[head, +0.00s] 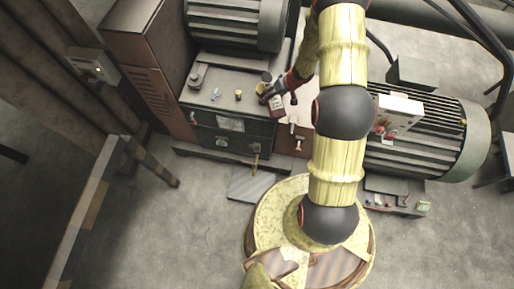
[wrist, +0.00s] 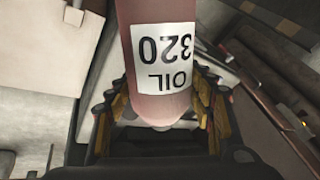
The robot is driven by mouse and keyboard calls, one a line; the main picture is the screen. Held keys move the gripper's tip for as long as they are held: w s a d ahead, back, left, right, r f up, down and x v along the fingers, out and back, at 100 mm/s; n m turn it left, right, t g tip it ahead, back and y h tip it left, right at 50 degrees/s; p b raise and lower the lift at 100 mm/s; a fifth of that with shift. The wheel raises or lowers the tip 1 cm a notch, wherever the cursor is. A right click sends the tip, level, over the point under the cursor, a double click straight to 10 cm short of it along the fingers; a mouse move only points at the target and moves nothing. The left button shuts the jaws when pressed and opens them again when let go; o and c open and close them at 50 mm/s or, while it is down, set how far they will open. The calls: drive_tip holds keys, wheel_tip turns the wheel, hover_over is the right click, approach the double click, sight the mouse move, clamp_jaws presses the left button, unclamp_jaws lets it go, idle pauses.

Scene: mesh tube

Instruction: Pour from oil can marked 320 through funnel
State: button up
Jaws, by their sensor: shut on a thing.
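The oil can (wrist: 163,50) is reddish-brown, with a white label reading "OIL 320" upside down in the wrist view. My gripper (wrist: 160,105) is shut on it, with yellow-and-black fingers on both sides of its rounded lower end in that view. In the head view my gripper (head: 268,90) is above the front of the dark machine box, right of its middle. The can (head: 278,103) shows small there with its pale label. I cannot make out its spout or its exact tilt. A small yellowish fitting (head: 238,95) stands on the box top; I cannot tell whether it is the funnel.
The dark machine box (head: 230,130) has other small fittings on top and a ribbed motor (head: 235,22) behind it. A larger ribbed motor (head: 425,140) stands at right. A brown cabinet (head: 150,60) is at left. Open concrete floor (head: 150,230) lies in front.

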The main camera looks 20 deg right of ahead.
drive_tip(key=shift+f+b, duration=0.3)
drive_tip(key=shift+b, duration=0.75)
drive_tip(key=f+t+b, duration=0.1)
drive_tip(key=b, duration=0.6)
drive_tip(key=s+f+t+b, duration=0.1)
drive_tip(key=b, duration=0.7)
drive_tip(key=shift+f+t, duration=0.35)
drive_tip(key=shift+t, duration=0.05)
drive_tip(key=shift+f+b, duration=0.1)
drive_tip(key=shift+b, duration=0.7)
drive_tip(key=shift+b, duration=0.3)
drive_tip(key=shift+f+t+b, duration=0.2)
drive_tip(key=shift+t+b, duration=0.2)
drive_tip(key=shift+b, duration=0.7)
drive_tip(key=f+t+b, duration=0.1)
drive_tip(key=t+b, duration=0.1)
drive_tip(key=b, duration=0.7)
drive_tip(key=shift+f+n, duration=0.3)
drive_tip(key=shift+n, duration=0.1)
drive_tip(key=shift+t+b, duration=0.4)
drive_tip(key=shift+b, duration=0.2)
